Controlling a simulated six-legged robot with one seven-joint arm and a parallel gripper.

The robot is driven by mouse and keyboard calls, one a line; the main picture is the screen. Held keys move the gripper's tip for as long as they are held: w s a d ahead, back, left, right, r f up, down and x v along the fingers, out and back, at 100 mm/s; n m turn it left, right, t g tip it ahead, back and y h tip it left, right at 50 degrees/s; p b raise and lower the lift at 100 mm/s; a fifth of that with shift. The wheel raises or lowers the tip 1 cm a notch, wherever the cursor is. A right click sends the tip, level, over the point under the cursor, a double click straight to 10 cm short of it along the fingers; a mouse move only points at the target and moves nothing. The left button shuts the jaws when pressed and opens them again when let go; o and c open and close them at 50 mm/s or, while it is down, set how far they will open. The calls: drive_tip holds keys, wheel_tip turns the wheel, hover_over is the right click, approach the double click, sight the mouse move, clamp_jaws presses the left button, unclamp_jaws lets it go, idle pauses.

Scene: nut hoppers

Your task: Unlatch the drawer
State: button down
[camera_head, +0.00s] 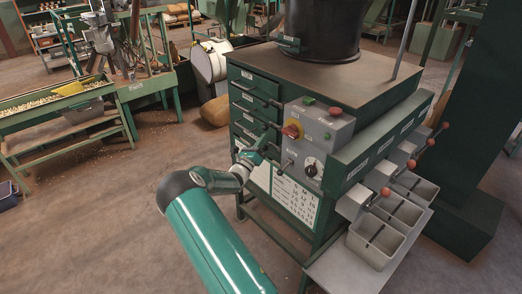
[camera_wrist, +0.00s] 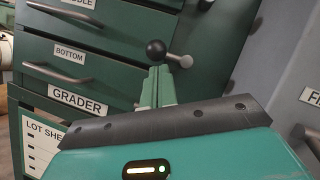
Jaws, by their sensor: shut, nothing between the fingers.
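The green drawer cabinet (camera_head: 250,95) has a stack of drawers on its front left face. The wrist view shows the bottom drawer (camera_wrist: 100,62), labelled BOTTOM, with a metal bar handle (camera_wrist: 57,75); it looks closed.
A grey control box (camera_head: 318,135) with a red knob is right of the drawers. A white chart (camera_head: 293,200) hangs below. Grey bins (camera_head: 376,240) and red-knobbed levers line the right side. The floor (camera_head: 90,240) at left is open.

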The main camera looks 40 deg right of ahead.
sight(264, 128)
drive_tip(key=shift+w+r, duration=0.1)
drive_tip(key=shift+r, duration=0.05)
drive_tip(key=shift+w+r+m+g+h, duration=0.2)
drive_tip(key=shift+m+g, duration=0.25)
drive_tip(key=shift+m, duration=0.3)
drive_tip(key=shift+w+r+m+g+h, duration=0.1)
drive_tip(key=shift+m+g+h, duration=0.1)
drive_tip(key=shift+m+g, duration=0.4)
drive_tip(key=m+g, duration=0.2)
drive_tip(key=m, duration=0.1)
drive_tip(key=r+m+g, duration=0.1)
drive_tip(key=m+g, duration=0.1)
drive_tip(key=m, duration=0.2)
drive_tip(key=r+m+g, duration=0.1)
drive_tip(key=m+g, duration=0.1)
drive_tip(key=m, duration=0.1)
drive_tip(key=shift+w+m+h, duration=0.25)
drive_tip(key=shift+w+h, duration=0.05)
drive_tip(key=shift+w, duration=0.1)
drive_tip(key=shift+s+r+m+g+y, duration=0.2)
drive_tip(key=shift+r+m+g+y, duration=0.6)
drive_tip(key=shift+m, duration=1.5)
drive_tip(key=shift+s+r+m+g+y, duration=0.15)
drive_tip(key=shift+r+m+g+y, duration=0.35)
drive_tip(key=shift+m+g, duration=1.2)
drive_tip(key=shift+s+r+m+g+y, duration=0.3)
drive_tip(key=shift+m+y, duration=0.5)
drive_tip(key=shift+m, duration=2.1)
drive_tip(key=shift+r+g, duration=0.1)
drive_tip(key=shift+g, duration=0.15)
